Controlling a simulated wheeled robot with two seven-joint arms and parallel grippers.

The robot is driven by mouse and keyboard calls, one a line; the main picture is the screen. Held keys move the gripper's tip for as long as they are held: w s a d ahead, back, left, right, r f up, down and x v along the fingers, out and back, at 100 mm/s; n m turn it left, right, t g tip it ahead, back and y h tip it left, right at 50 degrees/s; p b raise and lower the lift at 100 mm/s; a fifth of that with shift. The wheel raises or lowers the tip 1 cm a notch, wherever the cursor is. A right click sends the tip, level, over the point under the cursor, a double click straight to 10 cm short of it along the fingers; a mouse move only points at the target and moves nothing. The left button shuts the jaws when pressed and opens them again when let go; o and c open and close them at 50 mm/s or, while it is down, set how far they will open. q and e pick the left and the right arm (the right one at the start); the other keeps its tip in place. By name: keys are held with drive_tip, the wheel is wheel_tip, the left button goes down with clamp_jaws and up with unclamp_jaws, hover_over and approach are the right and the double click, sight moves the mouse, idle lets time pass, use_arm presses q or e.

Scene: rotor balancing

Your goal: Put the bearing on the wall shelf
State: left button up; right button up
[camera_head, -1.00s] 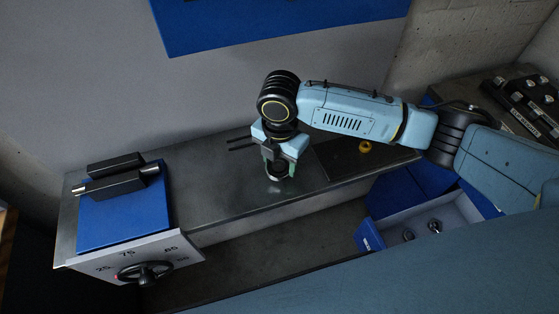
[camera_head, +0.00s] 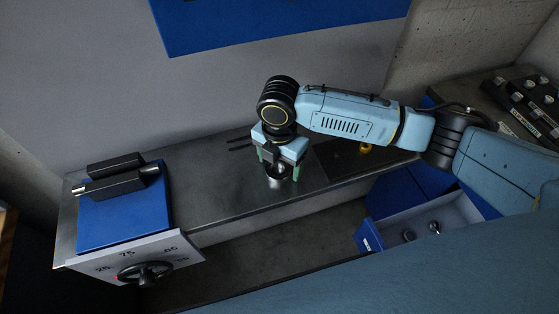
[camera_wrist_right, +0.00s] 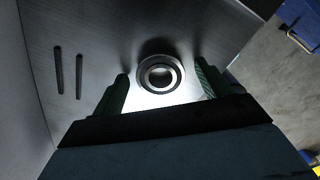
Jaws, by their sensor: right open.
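The bearing (camera_wrist_right: 160,75), a metal ring with a dark outer edge, lies flat on the grey metal wall shelf (camera_head: 215,195). In the head view the bearing (camera_head: 277,183) shows under my right gripper (camera_head: 281,174). The right gripper is open, its two green fingers pointing down on either side of the bearing. In the wrist view there are gaps between the bearing and both fingers. My left gripper is not in view.
Two dark slots or rods (camera_wrist_right: 68,72) are left of the bearing. A blue-topped dial unit (camera_head: 125,215) stands at the shelf's left end. A yellow ring (camera_head: 365,148) lies on a dark mat, right. An open blue box (camera_head: 440,215) holds small metal parts.

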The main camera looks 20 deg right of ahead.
wheel_tip(320, 180, up, 8)
drive_tip(key=shift+f+p, duration=0.2)
drive_tip(key=shift+p, duration=0.15)
